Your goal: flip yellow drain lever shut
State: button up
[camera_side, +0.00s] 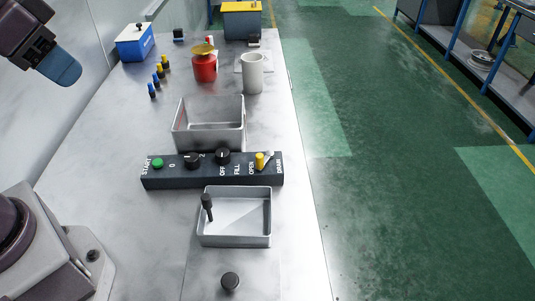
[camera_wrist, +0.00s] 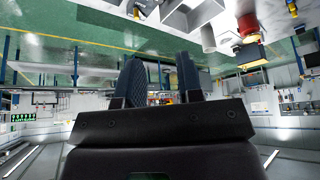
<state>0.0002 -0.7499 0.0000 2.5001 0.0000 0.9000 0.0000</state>
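The yellow drain lever (camera_side: 260,161) sits at the right end of the dark control panel (camera_side: 215,180), between the OPEN and DRAIN labels. It points up and lies nearer the OPEN lettering. My gripper (camera_side: 62,68) is at the upper left in the side view, high above the bench and far from the lever. In the wrist view its two dark ridged fingers (camera_wrist: 160,82) stand apart with a gap and nothing between them.
The panel also has a green button (camera_side: 158,163) and black knobs (camera_side: 192,160). Grey trays stand behind (camera_side: 209,142) and in front (camera_side: 235,242) of it; the front one holds a black peg. A red container (camera_side: 204,68) and white mug (camera_side: 252,73) stand farther back.

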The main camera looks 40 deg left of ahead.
jog(key=shift+d+f, duration=0.1)
jog(key=shift+d, duration=0.05)
jog(key=c, duration=0.4)
jog(key=shift+w+d+f+m+g, duration=0.15)
jog(key=shift+w+d+f+g, duration=0.15)
jog(key=shift+f, duration=0.15)
jog(key=shift+w+d+f+m+g, duration=0.2)
jog(key=shift+f+g, duration=0.1)
jog(key=shift+f, duration=0.15)
grip_shut()
jog(key=w+d+f+m+g+y, duration=0.1)
jog(key=w+d+f+m, duration=0.4)
jog(key=w, duration=0.4)
jog(key=w+d+f+m+g+y, duration=0.2)
jog(key=w+d+f+m, duration=0.3)
jog(key=w+d, duration=0.3)
jog(key=w+d+f+m+g+y, duration=0.1)
jog(key=w+d+f+m, duration=0.5)
jog(key=w, duration=0.4)
jog(key=shift+d+g, duration=0.3)
jog(key=shift+g, duration=0.1)
